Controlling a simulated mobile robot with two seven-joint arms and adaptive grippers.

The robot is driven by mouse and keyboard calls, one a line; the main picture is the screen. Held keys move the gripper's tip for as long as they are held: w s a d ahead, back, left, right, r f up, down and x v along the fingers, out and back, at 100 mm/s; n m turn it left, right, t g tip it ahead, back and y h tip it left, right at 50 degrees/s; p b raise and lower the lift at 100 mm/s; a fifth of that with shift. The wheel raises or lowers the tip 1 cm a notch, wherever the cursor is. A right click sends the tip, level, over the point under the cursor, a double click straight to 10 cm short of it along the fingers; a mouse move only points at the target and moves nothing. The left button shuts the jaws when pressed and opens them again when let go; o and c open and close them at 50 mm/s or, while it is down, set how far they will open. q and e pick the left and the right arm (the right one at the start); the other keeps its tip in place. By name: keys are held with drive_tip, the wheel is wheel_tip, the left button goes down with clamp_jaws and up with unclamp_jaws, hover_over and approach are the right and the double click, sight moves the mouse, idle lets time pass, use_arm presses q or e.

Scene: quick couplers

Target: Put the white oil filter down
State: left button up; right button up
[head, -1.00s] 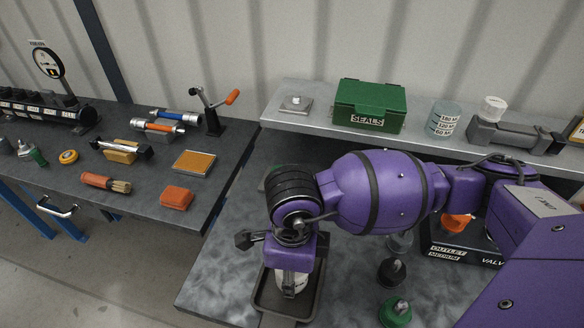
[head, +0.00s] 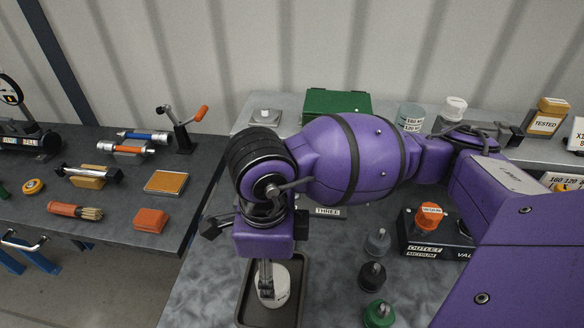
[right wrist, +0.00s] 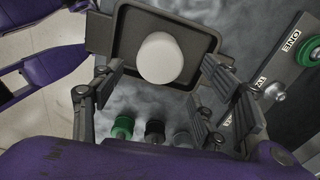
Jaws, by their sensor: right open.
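The white oil filter (head: 275,288) stands in the dark tray (head: 243,300) at the front of the right bench. In the right wrist view the filter (right wrist: 160,58) shows as a round white top inside the tray (right wrist: 125,35), ahead of the fingers.
Grey, black and green couplers (head: 378,312) stand right of the tray. A black valve block (head: 435,240) with an orange cap lies farther right. A green box (head: 335,102) sits on the back shelf. The left bench holds a brush (head: 75,211) and an orange block (head: 151,220).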

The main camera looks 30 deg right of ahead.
drive_tip(key=shift+w+r, duration=0.1)
drive_tip(key=shift+r, duration=1.9)
